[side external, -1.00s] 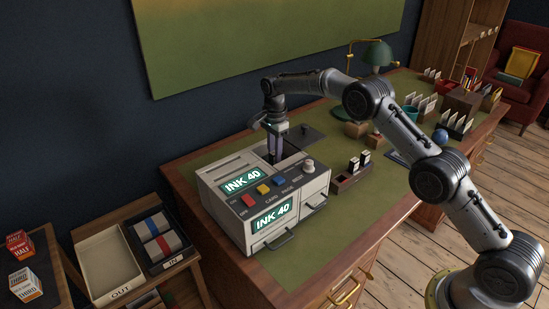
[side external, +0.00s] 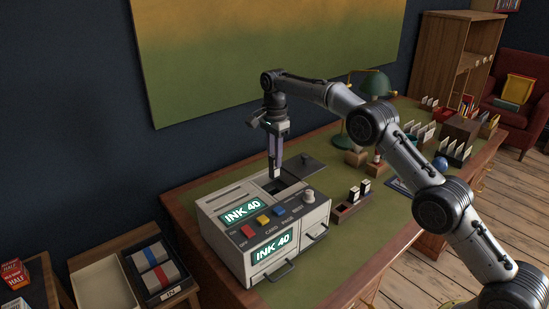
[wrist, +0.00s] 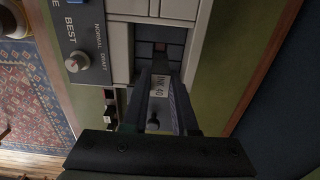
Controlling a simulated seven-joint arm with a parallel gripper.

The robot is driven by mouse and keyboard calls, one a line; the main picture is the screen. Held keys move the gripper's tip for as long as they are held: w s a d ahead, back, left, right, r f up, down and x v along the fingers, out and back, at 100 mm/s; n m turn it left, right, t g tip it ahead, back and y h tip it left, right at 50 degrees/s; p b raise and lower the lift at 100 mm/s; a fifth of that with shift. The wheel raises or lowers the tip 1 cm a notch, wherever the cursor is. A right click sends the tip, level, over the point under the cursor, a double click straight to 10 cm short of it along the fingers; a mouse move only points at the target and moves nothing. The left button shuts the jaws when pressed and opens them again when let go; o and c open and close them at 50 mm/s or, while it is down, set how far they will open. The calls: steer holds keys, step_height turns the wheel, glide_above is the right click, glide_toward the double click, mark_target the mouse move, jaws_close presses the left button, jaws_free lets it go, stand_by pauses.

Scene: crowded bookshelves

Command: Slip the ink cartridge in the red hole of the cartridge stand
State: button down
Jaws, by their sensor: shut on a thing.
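My gripper (side external: 276,152) is shut on a dark ink cartridge (side external: 274,173) and holds it upright, just above the open bay of the printer (side external: 215,212). The dark cartridge stand (side external: 345,212) is on the desk, right of the printer, apart from my gripper. Two dark cartridges with white labels (side external: 359,191) stand in it. Part of the stand also shows at the left in the wrist view.
The printer has coloured buttons, a knob (side external: 308,196) and two INK 40 displays. A dark lid (side external: 303,163) stands or lies behind the bay. A green lamp (side external: 375,84), small wooden blocks and card holders occupy the desk further back. Green desk top is clear before the stand.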

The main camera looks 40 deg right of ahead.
steer(key=shift+r, duration=0.2)
steer(key=shift+r, duration=2.4)
steer(key=shift+s+d+r, duration=0.1)
steer(key=shift+d+r, duration=0.05)
steer(key=shift+d, duration=0.1)
steer(key=s+d, duration=1.4)
steer(key=d, duration=0.2)
step_height(320, 180, down, 11)
steer(key=shift+f, duration=0.2)
steer(key=shift+a, duration=0.15)
steer(key=shift+f, duration=1.85)
